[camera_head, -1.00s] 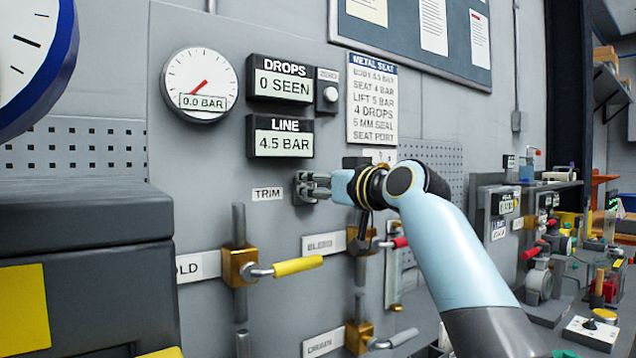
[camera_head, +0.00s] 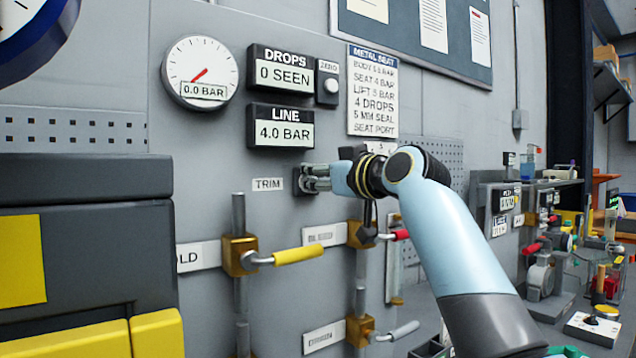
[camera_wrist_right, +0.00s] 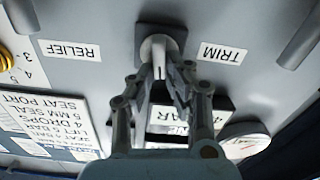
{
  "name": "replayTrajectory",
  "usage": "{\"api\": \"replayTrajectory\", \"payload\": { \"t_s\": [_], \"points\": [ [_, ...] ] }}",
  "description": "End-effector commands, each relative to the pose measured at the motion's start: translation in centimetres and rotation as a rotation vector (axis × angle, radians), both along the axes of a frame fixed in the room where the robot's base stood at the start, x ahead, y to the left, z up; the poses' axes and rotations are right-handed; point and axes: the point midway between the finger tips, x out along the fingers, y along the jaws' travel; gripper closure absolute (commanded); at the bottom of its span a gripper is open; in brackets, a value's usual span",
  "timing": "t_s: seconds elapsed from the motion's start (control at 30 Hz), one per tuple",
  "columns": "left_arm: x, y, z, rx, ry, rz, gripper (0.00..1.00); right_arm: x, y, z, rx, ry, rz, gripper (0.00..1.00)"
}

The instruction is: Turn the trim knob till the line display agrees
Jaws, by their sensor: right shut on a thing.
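The trim knob (camera_wrist_right: 157,50) is a pale knob on a dark square plate, beside the TRIM label (camera_head: 268,184). My right gripper (camera_head: 308,178) is shut on it; in the wrist view its fingers (camera_wrist_right: 158,72) close on the knob from both sides. In the head view the fingers mostly hide the knob. The line display (camera_head: 281,127) reads 4.0 BAR. The card (camera_head: 372,90) headed METAL SEAT lists body, seat and lift pressures; its seat line appears to read 4 bar. My left gripper is not in view.
The gauge (camera_head: 200,72) reads 0.0 BAR and the drops display (camera_head: 281,73) reads 0 SEEN. Below the knob are a yellow-handled valve (camera_head: 298,255), a red-handled valve (camera_head: 400,235) and a grey-handled valve (camera_head: 405,329). A dark cabinet (camera_head: 85,225) stands at left.

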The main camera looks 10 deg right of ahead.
Motion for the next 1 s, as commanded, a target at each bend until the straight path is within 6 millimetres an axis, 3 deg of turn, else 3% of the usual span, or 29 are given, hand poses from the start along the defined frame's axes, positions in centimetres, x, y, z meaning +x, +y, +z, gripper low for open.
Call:
{"api": "replayTrajectory", "payload": {
  "t_s": [0.4, 1.0],
  "points": [
    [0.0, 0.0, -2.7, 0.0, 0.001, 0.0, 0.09, -0.1, 0.4, -0.3, -0.231, -0.096, 0.0, 1.0],
    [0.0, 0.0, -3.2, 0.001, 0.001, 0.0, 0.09, -0.2, 0.5, -0.2, -0.301, -0.123, 0.0, 1.0]
  ]
}}
